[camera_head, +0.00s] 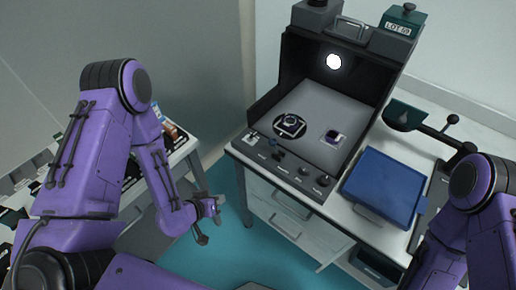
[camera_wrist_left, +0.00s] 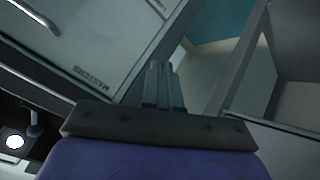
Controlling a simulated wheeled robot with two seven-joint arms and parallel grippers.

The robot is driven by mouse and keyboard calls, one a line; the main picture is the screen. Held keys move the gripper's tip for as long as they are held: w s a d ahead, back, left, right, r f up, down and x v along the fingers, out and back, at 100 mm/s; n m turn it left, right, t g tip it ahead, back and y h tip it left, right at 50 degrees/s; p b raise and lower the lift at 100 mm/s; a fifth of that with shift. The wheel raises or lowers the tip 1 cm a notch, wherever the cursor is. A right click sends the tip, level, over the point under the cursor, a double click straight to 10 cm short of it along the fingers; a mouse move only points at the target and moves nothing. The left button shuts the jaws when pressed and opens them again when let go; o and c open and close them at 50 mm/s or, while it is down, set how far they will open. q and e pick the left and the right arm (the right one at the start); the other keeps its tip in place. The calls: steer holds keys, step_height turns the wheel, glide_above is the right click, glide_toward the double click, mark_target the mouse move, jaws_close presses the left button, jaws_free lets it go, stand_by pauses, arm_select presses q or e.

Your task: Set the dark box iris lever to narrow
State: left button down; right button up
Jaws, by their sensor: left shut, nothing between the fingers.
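The dark box (camera_head: 271,70) stands open-fronted on the white cabinet, with a bright round light at its back wall. Its front panel (camera_head: 292,172) carries several small knobs and levers; they are too small to tell which is the iris lever or how it is set. My left gripper (camera_head: 211,218) is shut and empty, low in front of the cabinet and left of the box, apart from it. Its closed fingers also show in the left wrist view (camera_wrist_left: 163,84). My right arm enters at the right edge of the head view; its gripper is out of frame.
Inside the box are a round dark stage (camera_head: 290,126) and a small purple-and-white item (camera_head: 333,138). A blue tray (camera_head: 384,186) lies right of the box. A side bench (camera_head: 183,150) with small items stands at left. Cabinet drawers (camera_head: 283,213) face the open teal floor.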

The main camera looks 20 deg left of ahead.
arm_select(q)
steer(key=w+r+m+t+h, duration=0.1)
steer(key=w+r+h, duration=0.1)
steer(key=w+d+r+m+t+h+b, duration=0.1)
steer(key=w+r+m, duration=0.1)
steer(key=w+r, duration=0.1)
steer(key=w+r+m+t+h, duration=0.1)
steer(key=w+r+h, duration=0.1)
steer(key=r, duration=0.1)
steer(key=shift+w+d+m+t+h, duration=0.2)
steer(key=shift+w+m+t+h, duration=0.1)
steer(key=shift+w, duration=0.05)
step_height(320, 180, up, 8)
steer(key=m+g+h+b, duration=0.1)
steer(key=m+h, duration=0.6)
steer(key=m, duration=0.1)
steer(key=shift+s+f+g, duration=0.25)
steer(key=shift+s+g, duration=0.05)
steer(key=shift+s, duration=0.15)
arm_select(e)
step_height(320, 180, down, 3)
steer(key=shift+f, duration=0.1)
arm_select(q)
steer(key=r+p, duration=0.1)
glide_above(258, 157)
arm_select(e)
steer(key=shift+r, duration=0.9)
